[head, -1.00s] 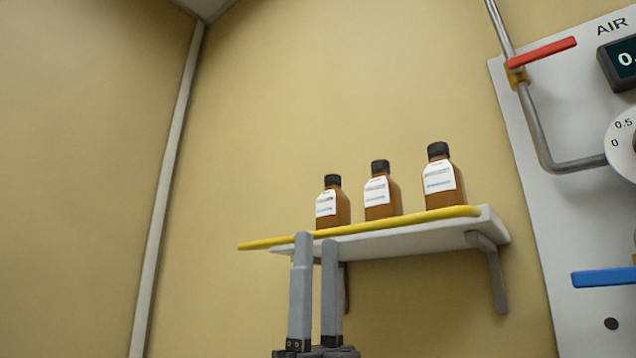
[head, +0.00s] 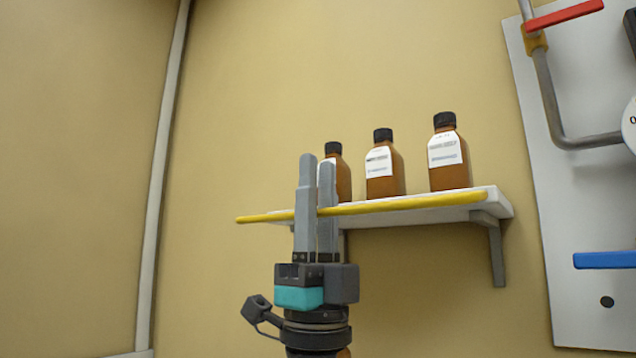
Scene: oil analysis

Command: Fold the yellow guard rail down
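The yellow guard rail (head: 420,203) runs along the front edge of the white wall shelf (head: 495,200) and sticks out past its left end. It sits at shelf level, below the bottles' labels. My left gripper (head: 317,170) points upward at the left part of the rail. Its left finger passes in front of the rail; the rail seems to cross in front of its right finger, so the rail appears to lie between them. Little gap shows between the fingers, and whether they are closed on the rail is unclear. My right gripper is out of view.
Three brown bottles with black caps stand on the shelf: left (head: 343,180), middle (head: 384,180), right (head: 449,175). The left one is partly hidden by my fingers. A white panel (head: 560,200) with a red lever (head: 565,14) and a blue lever (head: 603,260) is at right.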

